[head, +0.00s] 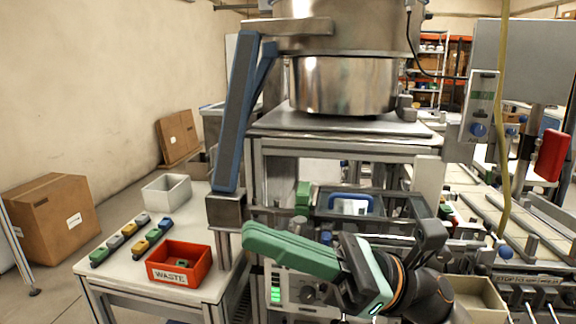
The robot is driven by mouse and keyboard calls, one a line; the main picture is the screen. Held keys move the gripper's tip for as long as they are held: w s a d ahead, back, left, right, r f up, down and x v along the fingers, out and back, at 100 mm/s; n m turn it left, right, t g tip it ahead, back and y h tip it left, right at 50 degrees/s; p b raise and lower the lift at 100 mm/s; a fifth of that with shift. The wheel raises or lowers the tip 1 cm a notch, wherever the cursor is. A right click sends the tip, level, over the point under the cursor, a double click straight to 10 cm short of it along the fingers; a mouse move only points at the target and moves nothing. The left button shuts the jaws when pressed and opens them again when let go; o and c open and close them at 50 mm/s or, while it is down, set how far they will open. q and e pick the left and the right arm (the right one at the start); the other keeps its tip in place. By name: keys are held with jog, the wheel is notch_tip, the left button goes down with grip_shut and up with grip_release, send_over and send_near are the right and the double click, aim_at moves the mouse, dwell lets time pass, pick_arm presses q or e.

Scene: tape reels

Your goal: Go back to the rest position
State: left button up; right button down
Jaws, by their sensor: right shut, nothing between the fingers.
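My right gripper (262,242) reaches in from the lower right, with its green body pointing left. It is shut with nothing in it. It is in front of the machine's control panel (300,290), and hides part of it. My left gripper is not in view.
A large steel bowl (345,84) stands on the machine. Cardboard boxes (58,220) are on the floor.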

jog(key=w+d+f+m+t+y, duration=0.1)
jog(key=w+d+f+m+t, duration=0.1)
jog(key=w+m+t, duration=0.35)
jog(key=w+d+f+m+t, duration=0.2)
jog(key=m+t, duration=0.5)
jog(key=m, duration=0.3)
jog(key=w+d+f+m+t+h+p, duration=0.1)
jog(key=w+d+f+m+t+h, duration=0.3)
jog(key=f+m+h, duration=0.7)
jog(key=w+d+f+m+t+h+p, duration=0.15)
jog(key=d+f+m+t+h, duration=0.3)
jog(key=f+m+t, duration=0.75)
jog(key=s+d+f+m+g+h+p, duration=0.1)
jog(key=s+d+f+m+g+h, duration=0.1)
jog(key=s+f+m+g, duration=0.5)
jog(key=s+d+f+m+g+h+p, duration=0.1)
jog(key=s+d+f+m+g+h, duration=0.2)
jog(key=s+f+m+g, duration=0.5)
jog(key=s+f+m+h, duration=0.1)
jog(key=s+f, duration=0.3)
jog(key=f, duration=0.6)
jog(key=shift+s+d+m+h, duration=0.35)
jog(key=shift+m, duration=0.2)
